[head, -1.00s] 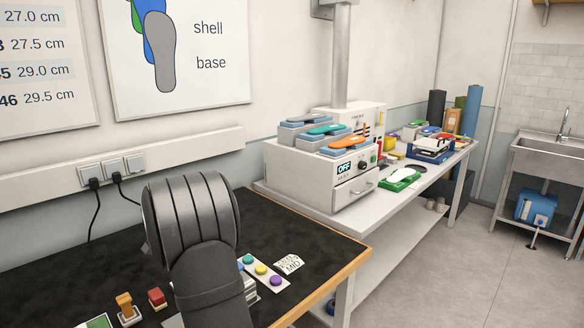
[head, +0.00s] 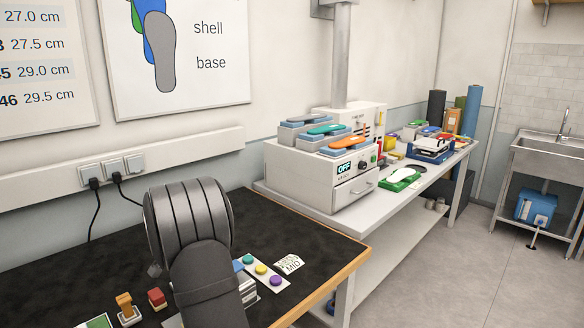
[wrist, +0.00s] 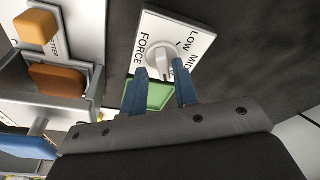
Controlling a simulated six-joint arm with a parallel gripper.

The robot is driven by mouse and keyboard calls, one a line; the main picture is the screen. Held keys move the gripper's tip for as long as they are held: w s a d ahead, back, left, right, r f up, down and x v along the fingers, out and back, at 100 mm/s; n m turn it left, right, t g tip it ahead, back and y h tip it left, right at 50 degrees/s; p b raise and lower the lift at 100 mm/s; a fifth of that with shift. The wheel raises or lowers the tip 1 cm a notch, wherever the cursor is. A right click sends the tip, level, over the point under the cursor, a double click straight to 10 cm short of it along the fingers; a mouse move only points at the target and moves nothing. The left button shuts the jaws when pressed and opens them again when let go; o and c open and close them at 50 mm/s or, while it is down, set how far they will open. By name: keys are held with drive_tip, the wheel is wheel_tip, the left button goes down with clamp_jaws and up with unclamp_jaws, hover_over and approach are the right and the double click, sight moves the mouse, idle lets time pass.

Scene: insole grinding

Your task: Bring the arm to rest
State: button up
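My arm (head: 190,235) stands over the black-topped bench in the head view, its grey ribbed joint raised and a dark link in front. My gripper (wrist: 160,68) shows in the wrist view with two blue fingers apart and nothing seen held between them. A white force dial plate (wrist: 190,38) with a grey-white knob (wrist: 160,58) lies just beyond the fingertips. I cannot tell from this view whether the fingers touch the knob. The arm hides my gripper in the head view.
The bench (head: 335,250) has a wooden edge. A white machine (head: 320,180) reading OFF stands on the table behind. Floor at right is clear.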

wheel_tip(320, 180, up, 7)
drive_tip(key=shift+f, duration=0.15)
wheel_tip(320, 180, down, 7)
drive_tip(key=shift+f, duration=0.1)
drive_tip(key=shift+r+n, duration=0.25)
drive_tip(key=shift+n, duration=0.15)
drive_tip(key=shift+n+y, duration=0.5)
drive_tip(key=shift+n, duration=1.7)
wheel_tip(320, 180, up, 9)
drive_tip(key=m+t+h, duration=0.1)
drive_tip(key=m+t, duration=0.1)
drive_tip(key=m, duration=0.2)
drive_tip(key=shift+s+a+f, duration=0.1)
drive_tip(key=shift+a+f, duration=0.05)
drive_tip(key=shift+f, duration=1.35)
drive_tip(key=shift+a+f, duration=0.15)
drive_tip(key=shift+f, duration=1.3)
